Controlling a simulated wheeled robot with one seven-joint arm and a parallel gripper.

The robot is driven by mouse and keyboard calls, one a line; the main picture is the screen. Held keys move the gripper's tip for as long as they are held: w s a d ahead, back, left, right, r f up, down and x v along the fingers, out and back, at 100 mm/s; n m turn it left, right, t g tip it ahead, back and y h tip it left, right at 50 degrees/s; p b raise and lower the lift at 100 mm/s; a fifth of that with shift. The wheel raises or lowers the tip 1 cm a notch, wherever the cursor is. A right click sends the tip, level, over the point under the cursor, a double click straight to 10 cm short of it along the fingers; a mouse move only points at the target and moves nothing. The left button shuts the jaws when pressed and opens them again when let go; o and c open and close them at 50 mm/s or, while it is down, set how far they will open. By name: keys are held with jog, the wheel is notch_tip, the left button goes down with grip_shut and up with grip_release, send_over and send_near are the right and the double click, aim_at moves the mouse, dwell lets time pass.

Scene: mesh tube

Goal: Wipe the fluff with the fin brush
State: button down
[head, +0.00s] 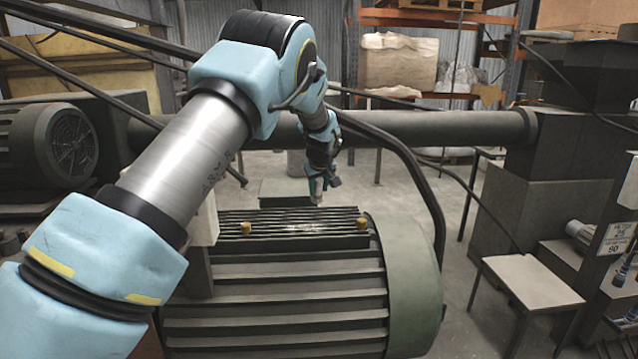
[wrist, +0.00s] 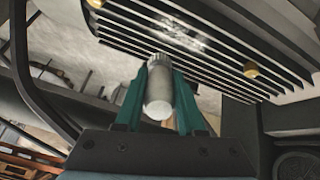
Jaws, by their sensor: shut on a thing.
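My gripper (head: 318,194) is above the far edge of the finned top of the big green motor in the head view. In the wrist view my gripper (wrist: 160,92) has its green fingers shut on the fin brush (wrist: 158,97), a pale cylinder with a ribbed far end. The brush points toward the fins (wrist: 205,50) and appears apart from them; its tip is small in the head view. The fluff (wrist: 180,35) is a whitish patch across the middle of the fins. It also shows in the head view (head: 298,228) between two brass knobs.
Brass knobs (head: 246,228) and (head: 362,224) stick up at either side of the fins. A thick black cable (head: 425,180) arches past the motor's right side. A horizontal pipe (head: 430,128) runs behind. A small table (head: 530,284) stands at right.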

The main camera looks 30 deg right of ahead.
jog(key=shift+d, duration=0.25)
jog(key=shift+f, duration=0.1)
notch_tip(320, 180, down, 4)
jog(key=shift+f+b, duration=0.25)
jog(key=shift+b, duration=0.65)
